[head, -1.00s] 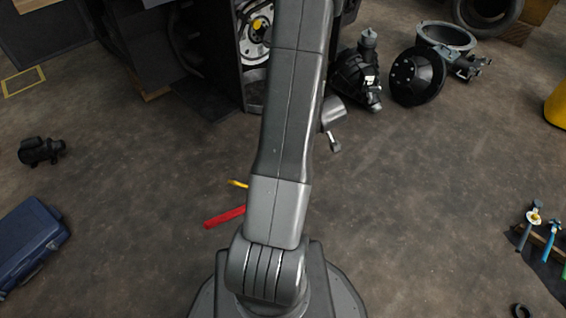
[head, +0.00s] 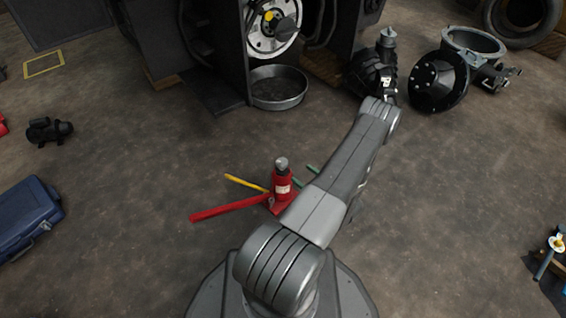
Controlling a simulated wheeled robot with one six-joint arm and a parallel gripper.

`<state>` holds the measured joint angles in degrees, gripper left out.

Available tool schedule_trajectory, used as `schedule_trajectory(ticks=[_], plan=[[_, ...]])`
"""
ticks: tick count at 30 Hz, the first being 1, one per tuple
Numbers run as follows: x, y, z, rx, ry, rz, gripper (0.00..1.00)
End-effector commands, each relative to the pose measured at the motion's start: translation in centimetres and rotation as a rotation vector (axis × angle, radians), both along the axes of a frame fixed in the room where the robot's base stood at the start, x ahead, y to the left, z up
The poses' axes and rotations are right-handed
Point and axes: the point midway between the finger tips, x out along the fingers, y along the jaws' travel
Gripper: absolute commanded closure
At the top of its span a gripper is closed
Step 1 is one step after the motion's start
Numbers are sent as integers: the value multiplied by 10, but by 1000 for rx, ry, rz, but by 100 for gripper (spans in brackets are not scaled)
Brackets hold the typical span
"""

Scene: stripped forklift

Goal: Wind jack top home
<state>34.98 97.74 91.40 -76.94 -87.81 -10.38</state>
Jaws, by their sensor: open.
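The red bottle jack (head: 283,184) stands upright on the floor just left of my arm in the head view. Its grey screw top (head: 281,163) shows at the upper end. A long red handle (head: 228,208) reaches out to its left, and a yellow bar (head: 246,184) lies behind that handle. My gripper (head: 304,175) shows only as two short green fingertips, spread apart. They point at the jack from its right, close to its upper part. The rest of my gripper is hidden behind my arm. I see nothing between the fingertips, and I cannot tell whether they touch the jack.
The stripped forklift with an open wheel hub (head: 272,42) stands behind, a round metal pan (head: 278,104) below the hub. Dark machine parts (head: 437,83) lie at back right. A blue case (head: 24,217) lies at left. The floor around the jack is mostly clear.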

Motion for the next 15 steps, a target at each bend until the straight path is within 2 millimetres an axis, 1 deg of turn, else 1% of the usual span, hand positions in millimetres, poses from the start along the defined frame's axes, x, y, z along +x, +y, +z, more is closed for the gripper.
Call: schedule_trajectory(ticks=[1,6,11,15], plan=[[-6,3,-8,27,-11,5,35],[-13,7,-12,70,-38,13,35],[-5,15,-13,70,-38,16,35],[8,28,-13,68,-39,17,35]])
